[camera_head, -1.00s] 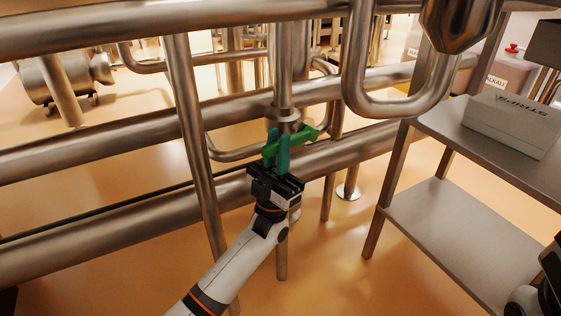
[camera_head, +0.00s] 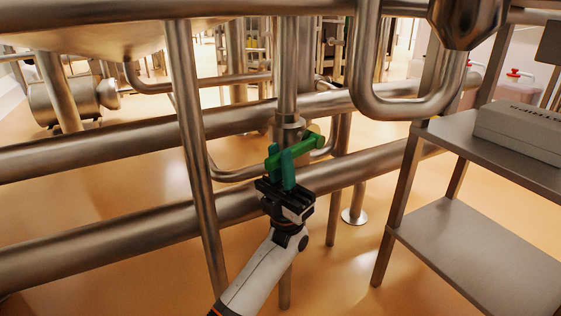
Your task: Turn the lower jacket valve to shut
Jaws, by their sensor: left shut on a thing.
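The jacket valve's green lever handle (camera_head: 308,144) sits below a collar on a vertical steel pipe (camera_head: 287,75), in the middle of the head view. The lever slants, its right end higher in the picture than its left. My left gripper (camera_head: 280,166) reaches up from below, and its teal fingers are shut on the left part of the lever. The fingers hide part of the lever and the valve body behind it. My right gripper is not in view.
Thick horizontal pipes (camera_head: 95,238) run behind the valve, and a slanted post (camera_head: 189,130) stands left of my arm. A bent pipe (camera_head: 410,108) hangs at upper right. A steel table (camera_head: 470,135) with a grey box (camera_head: 525,130) stands at right.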

